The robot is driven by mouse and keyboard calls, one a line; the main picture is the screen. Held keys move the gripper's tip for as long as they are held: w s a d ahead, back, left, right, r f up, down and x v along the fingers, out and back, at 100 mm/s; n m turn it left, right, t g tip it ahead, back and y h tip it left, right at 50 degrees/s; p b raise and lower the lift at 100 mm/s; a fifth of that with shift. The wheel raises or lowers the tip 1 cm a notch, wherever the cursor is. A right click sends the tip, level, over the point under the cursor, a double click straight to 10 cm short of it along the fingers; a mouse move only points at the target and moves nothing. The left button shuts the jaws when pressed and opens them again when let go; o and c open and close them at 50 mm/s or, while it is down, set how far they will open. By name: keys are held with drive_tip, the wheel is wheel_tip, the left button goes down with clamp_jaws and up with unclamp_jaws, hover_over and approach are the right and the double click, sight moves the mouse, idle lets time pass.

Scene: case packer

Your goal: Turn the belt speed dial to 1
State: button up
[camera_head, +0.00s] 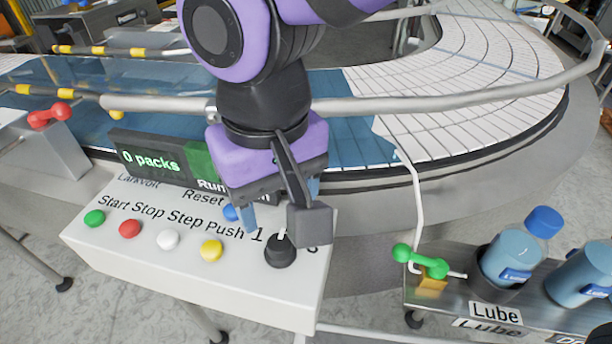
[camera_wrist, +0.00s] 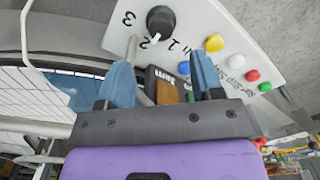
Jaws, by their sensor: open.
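The belt speed dial (camera_head: 280,252) is a black round knob with a white pointer, at the right end of the white control panel (camera_head: 150,262). In the wrist view the dial (camera_wrist: 160,20) shows beyond my fingertips, with the figures 1, 2 and 3 around it. Its white pointer appears to be at the 2. My gripper (camera_head: 279,208) has blue fingers and is open and empty. It is above the back of the panel, just behind the dial and apart from it. In the wrist view its fingers (camera_wrist: 160,65) are spread on either side of the dial's line.
Green (camera_head: 94,218), red (camera_head: 130,228), white (camera_head: 168,239) and yellow (camera_head: 211,250) buttons stand left of the dial. A display (camera_head: 150,160) reads "0 packs". A rail (camera_head: 420,103) and curved conveyor lie behind. Lube bottles (camera_head: 513,257) stand right.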

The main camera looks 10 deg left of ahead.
sight(279, 242)
wheel_tip(279, 242, down, 8)
drive_tip(key=shift+r, duration=0.15)
idle(0.3)
drive_tip(key=shift+a, duration=0.1)
drive_tip(key=c, duration=0.9)
